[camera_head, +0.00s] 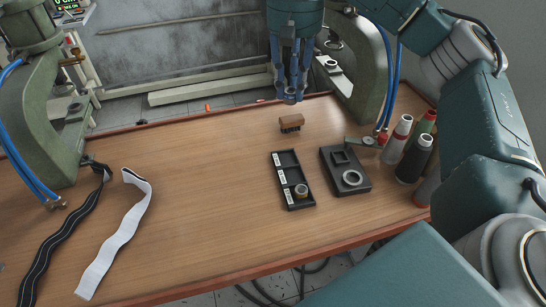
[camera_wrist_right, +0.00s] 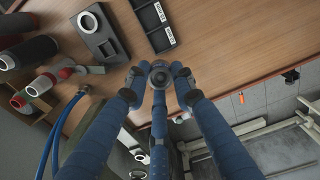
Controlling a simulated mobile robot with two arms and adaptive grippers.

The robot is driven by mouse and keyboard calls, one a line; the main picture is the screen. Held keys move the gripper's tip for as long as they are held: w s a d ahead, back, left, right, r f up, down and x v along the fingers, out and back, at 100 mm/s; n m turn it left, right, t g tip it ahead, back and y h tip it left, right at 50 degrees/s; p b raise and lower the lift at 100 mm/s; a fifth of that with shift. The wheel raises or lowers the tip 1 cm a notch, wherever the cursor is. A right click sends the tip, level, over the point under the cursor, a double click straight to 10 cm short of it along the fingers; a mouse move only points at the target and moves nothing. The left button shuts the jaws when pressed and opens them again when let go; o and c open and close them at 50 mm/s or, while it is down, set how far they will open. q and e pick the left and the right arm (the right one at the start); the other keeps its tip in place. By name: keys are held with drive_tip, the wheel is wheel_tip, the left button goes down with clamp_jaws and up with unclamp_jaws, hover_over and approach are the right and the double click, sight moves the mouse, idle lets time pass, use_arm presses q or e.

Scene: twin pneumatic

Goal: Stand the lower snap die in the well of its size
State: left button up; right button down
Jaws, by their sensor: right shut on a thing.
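My right gripper (camera_head: 290,94) hangs above the far edge of the table, pointing down, with its blue fingers together. In the right wrist view the fingertips (camera_wrist_right: 160,76) close around a small dark round piece (camera_wrist_right: 161,79), which looks like a die; its size is hard to read. A black tray (camera_head: 286,164) with white labels and several compartments lies on the table, nearer than the gripper. The tray also shows in the right wrist view (camera_wrist_right: 150,27). My left gripper is out of view.
A dark block (camera_head: 355,184) with a square frame and a pale ring lies right of the tray. A brown-topped brush (camera_head: 291,122) lies behind the tray. Thread cones (camera_head: 414,160) crowd the right edge. Black and white straps (camera_head: 116,240) lie left; the middle is clear.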

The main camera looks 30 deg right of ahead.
wheel_tip(320, 180, down, 15)
drive_tip(key=shift+s+d+r, duration=0.1)
drive_tip(key=shift+r, duration=0.05)
wheel_tip(320, 180, down, 5)
drive_tip(key=shift+r+p, duration=0.15)
drive_tip(key=shift+p, duration=0.4)
drive_tip(key=c, duration=1.5)
unclamp_jaws()
drive_tip(key=shift+f, duration=0.2)
drive_tip(key=shift+o, duration=0.2)
